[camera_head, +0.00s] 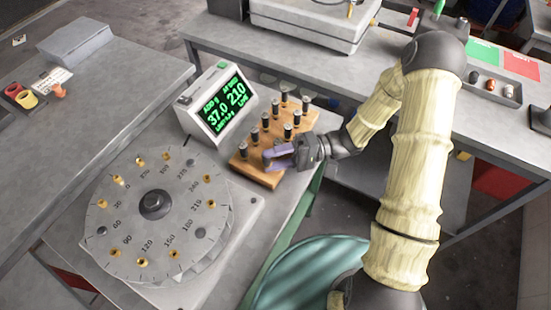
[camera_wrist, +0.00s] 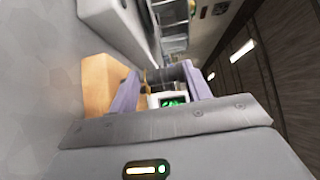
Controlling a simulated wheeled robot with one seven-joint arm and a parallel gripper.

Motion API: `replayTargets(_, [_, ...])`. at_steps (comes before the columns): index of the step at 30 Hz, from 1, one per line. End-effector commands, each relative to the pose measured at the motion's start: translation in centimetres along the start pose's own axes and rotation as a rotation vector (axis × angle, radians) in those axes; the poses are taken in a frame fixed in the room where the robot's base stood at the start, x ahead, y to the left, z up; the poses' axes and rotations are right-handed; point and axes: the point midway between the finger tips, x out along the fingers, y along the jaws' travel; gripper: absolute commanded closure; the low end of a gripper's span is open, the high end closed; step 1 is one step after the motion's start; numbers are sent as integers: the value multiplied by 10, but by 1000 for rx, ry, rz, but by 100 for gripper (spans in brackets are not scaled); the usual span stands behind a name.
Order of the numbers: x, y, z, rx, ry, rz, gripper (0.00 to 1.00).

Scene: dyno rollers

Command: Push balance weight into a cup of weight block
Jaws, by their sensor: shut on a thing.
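The wooden weight block (camera_head: 240,166) stands on the grey bench, right of the dial, with several dark cylindrical balance weights (camera_head: 288,131) upright in it in rows. My gripper (camera_head: 270,159) is over the block's near end, its two purple fingers reaching left. They are shut on a dark balance weight, mostly hidden between the fingertips. I cannot tell whether this weight touches the block. In the wrist view the fingers (camera_wrist: 162,85) stand on both sides of a dark grey shape, and the orange-brown wooden block (camera_wrist: 100,85) shows at left.
A round dial (camera_head: 155,235) with brass cups and degree marks lies left of the block. A display (camera_head: 215,103) behind it reads 37.0 and 210 in green. A tray of small knobs (camera_head: 490,88) is on the far right bench.

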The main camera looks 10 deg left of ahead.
Motion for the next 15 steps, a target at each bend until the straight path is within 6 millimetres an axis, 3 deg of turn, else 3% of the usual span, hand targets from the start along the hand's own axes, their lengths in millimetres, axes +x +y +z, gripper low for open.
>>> replayTargets(1, [-9, 21, 0, 17, 18, 56, 75])
replayTargets(15, [-10, 28, -1, 21, 24, 62, 76])
